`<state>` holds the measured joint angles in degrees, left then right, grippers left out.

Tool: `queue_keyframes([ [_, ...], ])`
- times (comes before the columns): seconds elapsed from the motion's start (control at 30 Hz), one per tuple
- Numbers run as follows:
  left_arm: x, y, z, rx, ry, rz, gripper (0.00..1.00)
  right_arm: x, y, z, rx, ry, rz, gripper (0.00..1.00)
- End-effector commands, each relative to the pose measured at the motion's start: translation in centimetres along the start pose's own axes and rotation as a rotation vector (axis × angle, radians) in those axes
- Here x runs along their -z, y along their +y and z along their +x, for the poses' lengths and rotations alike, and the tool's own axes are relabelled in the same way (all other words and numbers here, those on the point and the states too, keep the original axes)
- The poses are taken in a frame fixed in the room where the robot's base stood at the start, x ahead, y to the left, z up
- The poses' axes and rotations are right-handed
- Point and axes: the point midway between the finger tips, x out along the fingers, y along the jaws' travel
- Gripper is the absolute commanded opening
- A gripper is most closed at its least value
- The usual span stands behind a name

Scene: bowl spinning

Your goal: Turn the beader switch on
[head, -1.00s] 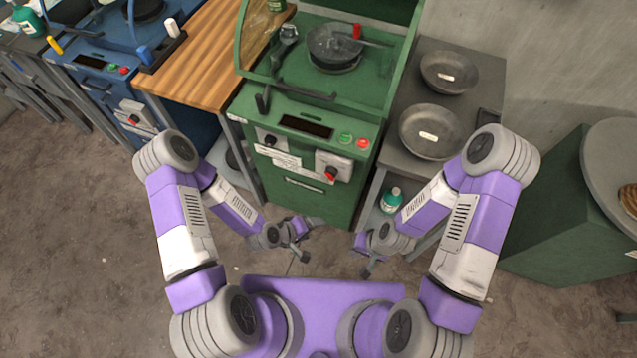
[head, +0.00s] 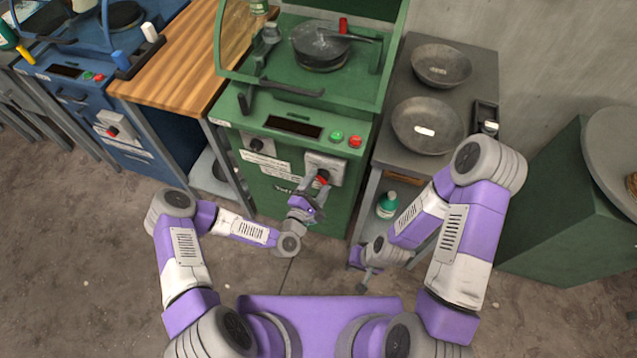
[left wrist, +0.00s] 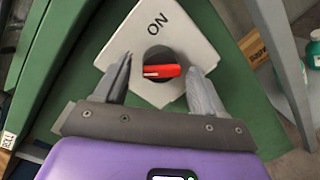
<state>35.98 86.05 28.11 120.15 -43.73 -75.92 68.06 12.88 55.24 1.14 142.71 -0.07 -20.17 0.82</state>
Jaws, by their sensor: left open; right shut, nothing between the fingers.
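The green beader machine (head: 305,133) stands ahead of me. On its front is a light grey switch plate (head: 326,165) with a red knob (head: 323,177). In the left wrist view the plate (left wrist: 180,30) reads "ON" above the red knob (left wrist: 161,71), whose bar lies across the plate's lettering axis. My left gripper (head: 316,186) is at the switch; in the left wrist view its open fingers (left wrist: 160,80) stand on either side of the knob, with gaps showing. My right gripper (head: 364,276) is shut and empty, low in front of the grey stand.
A grey stand (head: 462,85) with two metal bowls (head: 427,125) is right of the machine. Green and red buttons (head: 355,141) sit above the switch. A wooden bench (head: 175,75) and a blue machine (head: 150,130) are on the left. The floor between is clear.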

Motion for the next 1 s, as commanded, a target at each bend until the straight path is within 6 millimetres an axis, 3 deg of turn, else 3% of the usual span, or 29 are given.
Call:
queue_keyframes([
  [0.37,-0.05,0.02,0.8,0.001,-0.001,0.0,0.7,-0.01,0.04,0.1,0.0,0.0,0.0,0.0],
  [0.7,-0.05,0.04,0.78,0.0,-0.001,0.0,0.18,-0.01,0.04,0.1,0.0,0.0,0.0,0.0],
  [1.0,-0.07,0.14,0.8,0.002,0.002,0.036,0.16,-0.01,0.01,0.02,0.0,0.0,0.0,0.0],
])
